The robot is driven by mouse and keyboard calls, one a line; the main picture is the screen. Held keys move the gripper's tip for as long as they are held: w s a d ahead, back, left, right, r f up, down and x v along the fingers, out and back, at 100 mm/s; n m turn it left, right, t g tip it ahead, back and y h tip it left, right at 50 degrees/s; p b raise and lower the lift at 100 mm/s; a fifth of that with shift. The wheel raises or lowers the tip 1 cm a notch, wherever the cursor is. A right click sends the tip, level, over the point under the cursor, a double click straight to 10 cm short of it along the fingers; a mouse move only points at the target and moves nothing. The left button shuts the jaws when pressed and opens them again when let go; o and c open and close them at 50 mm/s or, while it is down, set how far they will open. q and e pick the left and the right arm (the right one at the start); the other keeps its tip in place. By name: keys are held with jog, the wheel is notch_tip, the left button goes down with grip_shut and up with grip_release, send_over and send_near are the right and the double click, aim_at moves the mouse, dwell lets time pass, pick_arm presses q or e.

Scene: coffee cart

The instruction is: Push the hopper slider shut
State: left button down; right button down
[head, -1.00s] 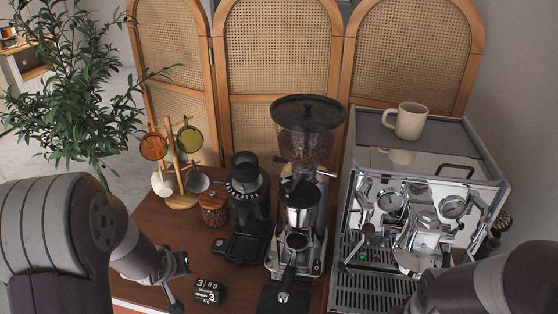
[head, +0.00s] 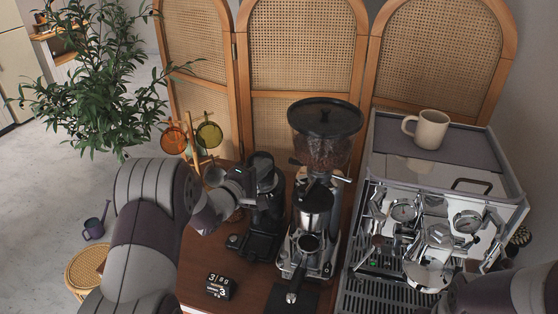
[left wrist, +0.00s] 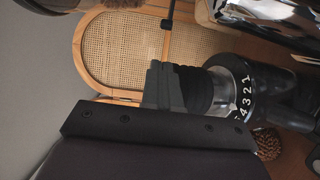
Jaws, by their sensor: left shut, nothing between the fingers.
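The tall chrome grinder carries a clear hopper (head: 326,140) with a black lid. At the hopper's neck, a thin slider with a dark knob (head: 294,161) sticks out to the left; it also shows at the top of the left wrist view (left wrist: 166,23). My left gripper (head: 243,177) is beside the smaller black grinder (head: 265,215), left of the slider and apart from it. Its dark fingers (left wrist: 163,86) are shut and empty, in front of that grinder's ribbed top in the wrist view. My right arm shows at lower right; its gripper is out of view.
The espresso machine (head: 445,190) with a beige cup (head: 428,129) stands to the right. A cup rack (head: 200,150) stands behind my left forearm. A small calendar block (head: 219,287) sits in front. A cane screen (head: 300,60) closes the back.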

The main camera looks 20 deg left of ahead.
aim_at(296, 161)
pick_arm(q)
jog(key=d, duration=0.1)
jog(key=w+d+p, duration=0.1)
jog(key=d, duration=0.1)
jog(key=shift+w+d, duration=0.35)
jog(key=shift+w, duration=0.05)
jog(key=shift+a, duration=0.1)
jog(key=d, duration=0.3)
jog(key=shift+f, duration=0.1)
